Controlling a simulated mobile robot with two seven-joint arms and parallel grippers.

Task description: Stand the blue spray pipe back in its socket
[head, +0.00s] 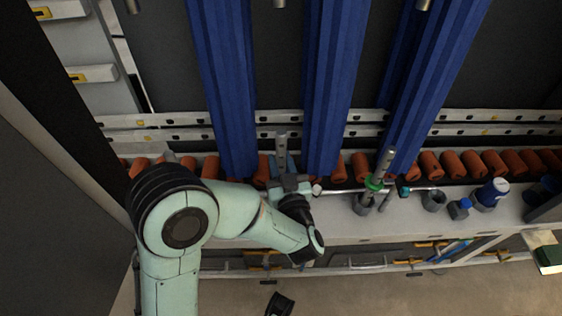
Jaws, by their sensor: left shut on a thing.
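My left gripper (283,172) is in front of the roller row, between two tall blue panels. It is shut on what looks like the blue spray pipe (281,143), a short grey upright piece with blue at its lower part. The gripper hides the pipe's lower end, so I cannot tell whether it touches anything below. A similar grey pipe with a green ring (375,183) stands tilted at a grey cup-like socket (363,205) to the right. Another grey cup (434,200) stands further right. My right gripper is not in view.
Tall blue panels (332,80) lean above the orange rollers (475,163). On the pale ledge (335,228) at right are a small blue bottle (460,208) and a blue-and-white can (491,194). Tools hang below the ledge.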

